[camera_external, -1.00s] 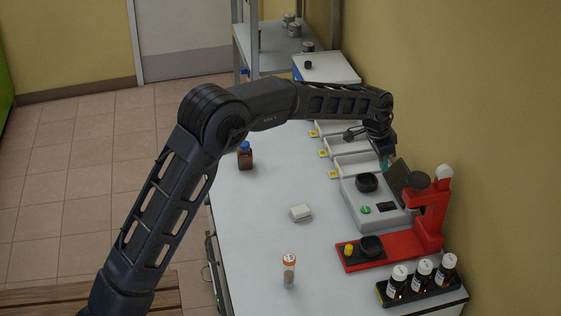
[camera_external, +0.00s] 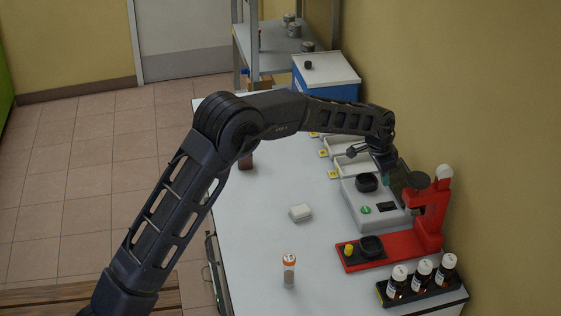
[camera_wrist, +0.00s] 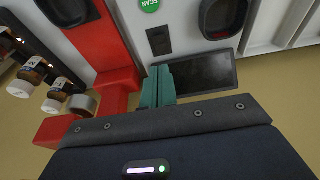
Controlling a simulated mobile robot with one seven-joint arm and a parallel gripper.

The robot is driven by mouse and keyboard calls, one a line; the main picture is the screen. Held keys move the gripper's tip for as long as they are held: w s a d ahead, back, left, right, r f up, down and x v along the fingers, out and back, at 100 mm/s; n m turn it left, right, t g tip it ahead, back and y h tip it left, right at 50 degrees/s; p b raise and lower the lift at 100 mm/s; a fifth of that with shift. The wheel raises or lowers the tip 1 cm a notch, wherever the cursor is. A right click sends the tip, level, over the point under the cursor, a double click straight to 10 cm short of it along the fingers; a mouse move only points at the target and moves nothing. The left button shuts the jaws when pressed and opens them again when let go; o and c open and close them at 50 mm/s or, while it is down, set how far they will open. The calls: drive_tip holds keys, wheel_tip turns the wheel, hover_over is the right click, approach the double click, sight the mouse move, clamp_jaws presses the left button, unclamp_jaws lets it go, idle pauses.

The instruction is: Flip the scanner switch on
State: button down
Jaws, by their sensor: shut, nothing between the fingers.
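The scanner (camera_external: 360,213) is a light grey box on the bench. It has a green SCAN button (camera_wrist: 149,4), a round black holder (camera_wrist: 222,16) and a dark tilted screen (camera_wrist: 207,73). Its black rectangular switch (camera_wrist: 158,41) lies below the button in the wrist view; it also shows in the external view (camera_external: 386,207). My gripper (camera_wrist: 158,72) has teal fingers pressed together, with nothing between them. In the wrist view the fingertips are just below the switch, beside the screen's left end. I cannot tell whether they touch anything or which way the switch is set.
A red device (camera_external: 405,243) stands close beside the scanner. A black rack (camera_external: 425,292) of several bottles is at the near right. White trays (camera_external: 350,146) lie beyond the scanner.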

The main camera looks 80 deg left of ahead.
sight(383, 204)
drive_tip(key=x, duration=0.5)
drive_tip(key=s+x, duration=0.1)
drive_tip(key=x, duration=0.1)
drive_tip(key=shift+f, duration=0.7)
drive_tip(key=shift+s+f, duration=0.2)
drive_tip(key=shift+f, duration=0.1)
drive_tip(key=shift+w, duration=0.15)
drive_tip(key=shift+w+r, duration=0.3)
drive_tip(key=shift+w, duration=0.3)
drive_tip(key=shift+r, duration=0.55)
drive_tip(key=s+v, duration=0.2)
drive_tip(key=v, duration=1)
drive_tip(key=shift+s, duration=0.25)
